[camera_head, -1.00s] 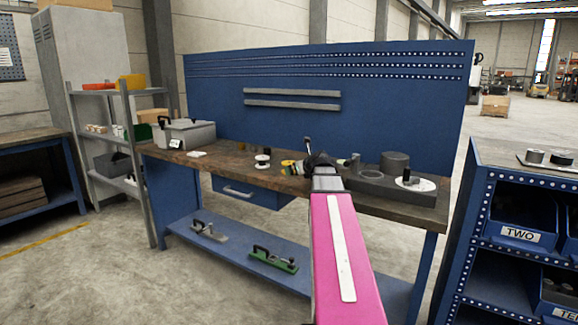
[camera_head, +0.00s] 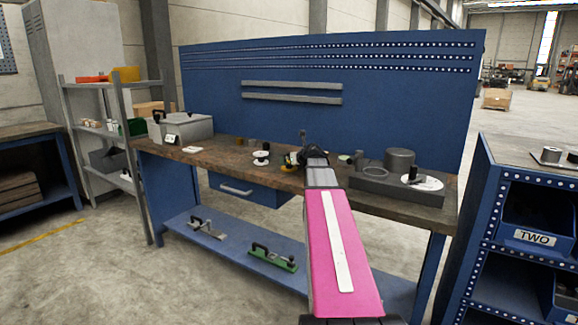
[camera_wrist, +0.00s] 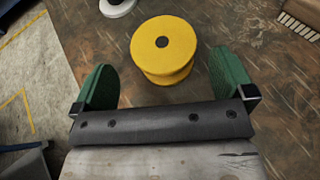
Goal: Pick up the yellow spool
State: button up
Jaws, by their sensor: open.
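The yellow spool (camera_wrist: 163,47) stands on the brown workbench top (camera_wrist: 120,60) in the wrist view, its round end with a dark centre hole facing up. My gripper (camera_wrist: 168,78) is open, with a green finger on either side. The spool lies between and slightly beyond the two fingertips, nearer the right one, and is not gripped. In the head view only a small yellow part of the spool (camera_head: 289,160) shows beside my gripper (camera_head: 300,155); my arm hides the rest.
A white spool (camera_head: 261,158) stands to the left on the bench. A grey box (camera_head: 187,128) is at the left end. A dark block with round parts (camera_head: 385,184) lies to the right. The blue back panel (camera_head: 400,110) rises behind.

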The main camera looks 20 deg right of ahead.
jog(key=x, duration=0.4)
jog(key=shift+w+d+f, duration=0.15)
jog(key=shift+w+f, duration=0.05)
jog(key=c, duration=0.9)
jog(key=shift+r, duration=0.15)
